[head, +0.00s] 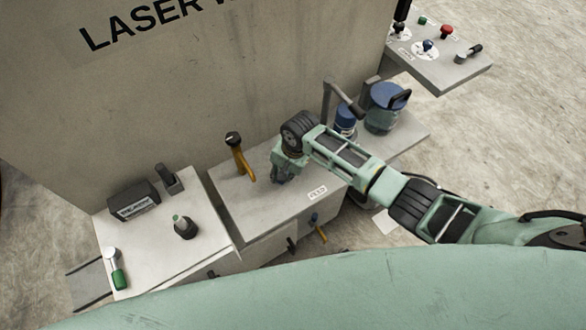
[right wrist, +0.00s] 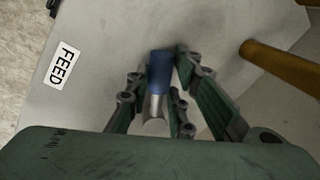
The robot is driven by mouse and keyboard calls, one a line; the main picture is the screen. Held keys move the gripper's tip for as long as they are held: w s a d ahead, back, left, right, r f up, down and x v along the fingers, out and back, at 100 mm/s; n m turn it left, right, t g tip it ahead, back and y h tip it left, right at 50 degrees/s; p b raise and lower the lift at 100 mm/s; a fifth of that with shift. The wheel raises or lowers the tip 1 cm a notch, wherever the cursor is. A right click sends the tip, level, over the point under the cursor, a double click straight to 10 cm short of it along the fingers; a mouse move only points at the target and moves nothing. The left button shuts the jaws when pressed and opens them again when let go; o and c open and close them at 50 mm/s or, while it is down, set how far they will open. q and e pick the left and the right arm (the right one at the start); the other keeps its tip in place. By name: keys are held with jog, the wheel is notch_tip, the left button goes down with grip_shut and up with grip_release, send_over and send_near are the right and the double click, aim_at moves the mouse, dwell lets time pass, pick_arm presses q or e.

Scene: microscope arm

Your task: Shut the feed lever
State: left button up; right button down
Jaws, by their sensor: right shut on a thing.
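The feed lever (right wrist: 160,72) shows in the right wrist view as a blue handle on a short metal shaft, beside a white FEED label (right wrist: 63,66). My right gripper (right wrist: 159,80) is shut on its blue handle, with a finger on either side. In the head view my right gripper (head: 281,176) is low over the middle grey bench, and it hides the lever there. The FEED label (head: 317,192) lies just to its right. My left gripper is in neither view.
A yellow lever with a dark knob (head: 240,160) stands left of my right gripper. Blue-topped containers (head: 385,108) stand behind my right arm. A left bench (head: 160,255) carries more controls. A tall grey machine wall (head: 190,100) rises behind.

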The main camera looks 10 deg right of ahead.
jog(key=shift+w+a+m, duration=0.1)
jog(key=shift+w+m, duration=0.05)
jog(key=shift+m, duration=0.15)
jog(key=c, duration=1.6)
grip_release()
jog(key=shift+o, duration=0.2)
notch_tip(320, 180, up, 12)
jog(key=s+d, duration=0.1)
jog(key=shift+s+d, duration=0.3)
jog(key=shift+d, duration=0.1)
jog(key=shift+f, duration=0.1)
